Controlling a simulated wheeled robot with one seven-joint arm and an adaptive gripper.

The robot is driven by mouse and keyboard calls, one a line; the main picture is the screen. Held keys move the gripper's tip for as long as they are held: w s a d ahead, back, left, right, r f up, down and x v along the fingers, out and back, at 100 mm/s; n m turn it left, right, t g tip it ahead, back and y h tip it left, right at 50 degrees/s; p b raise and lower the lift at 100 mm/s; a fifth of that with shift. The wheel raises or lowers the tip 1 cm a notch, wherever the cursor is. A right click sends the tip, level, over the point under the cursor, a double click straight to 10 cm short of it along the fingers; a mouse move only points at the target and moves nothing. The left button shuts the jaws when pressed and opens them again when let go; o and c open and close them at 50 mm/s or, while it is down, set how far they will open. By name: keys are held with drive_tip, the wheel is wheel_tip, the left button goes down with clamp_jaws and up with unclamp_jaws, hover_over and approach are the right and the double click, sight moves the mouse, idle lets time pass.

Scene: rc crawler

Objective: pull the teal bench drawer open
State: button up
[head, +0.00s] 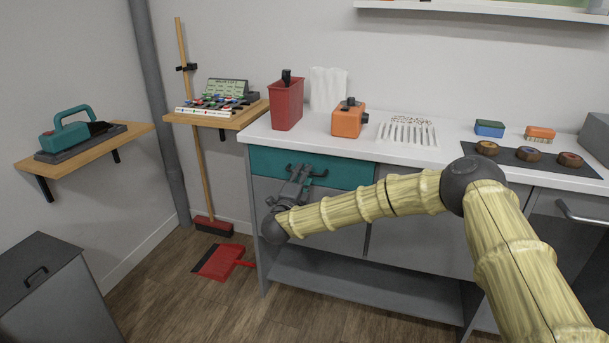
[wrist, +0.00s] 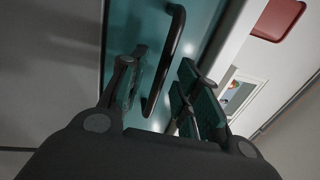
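The teal drawer (head: 349,174) is under the left part of the white bench top, and its front looks flush with the bench. Its dark bar handle (head: 319,174) is partly hidden by my gripper (head: 301,172) in the head view. In the wrist view, the teal drawer front (wrist: 205,28) lies ahead and the handle (wrist: 168,55) runs between the two fingers of my gripper (wrist: 163,90). The fingers are apart, with gaps on both sides of the handle. I cannot tell whether either one touches it.
The bench top (head: 400,153) holds a red bin (head: 287,105), an orange box (head: 348,121) and a dark mat with several round parts. A grey cabinet (head: 50,285) stands at the left. A red dustpan (head: 217,262) lies on the floor left of the bench. The floor before the drawer is clear.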

drive_tip(key=shift+x, duration=0.75)
clamp_jaws()
